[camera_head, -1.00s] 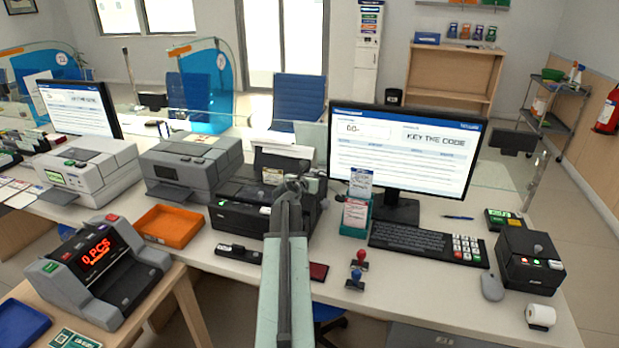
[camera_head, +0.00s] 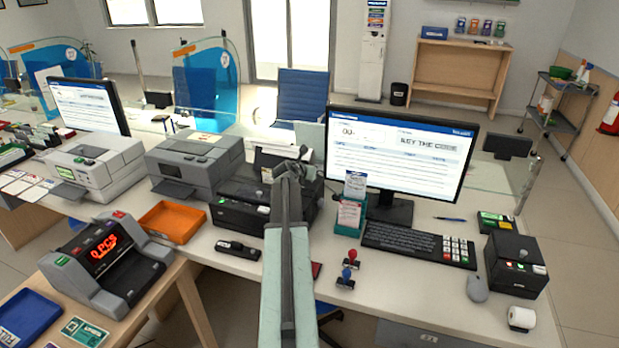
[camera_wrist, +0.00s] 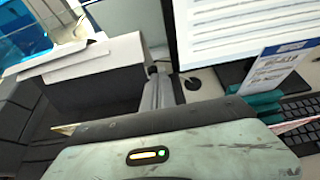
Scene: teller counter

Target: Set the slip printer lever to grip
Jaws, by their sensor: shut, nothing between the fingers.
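A black printer (camera_head: 238,214), which looks like the slip printer, stands on the counter at the middle of the head view, with a green light on its front. My gripper (camera_head: 289,172) is shut and empty, by the printer's right side in the picture; I cannot tell whether they touch. My arm hides part of the printer's right end. In the wrist view, my gripper (camera_wrist: 160,82) points between a dark box-shaped body (camera_wrist: 95,85) and the monitor. I cannot make out the lever or its setting for certain in either view.
A monitor (camera_head: 395,150) and a leaflet holder (camera_head: 352,205) stand right of my gripper. An orange tray (camera_head: 171,222) and a grey printer (camera_head: 192,165) are to the left.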

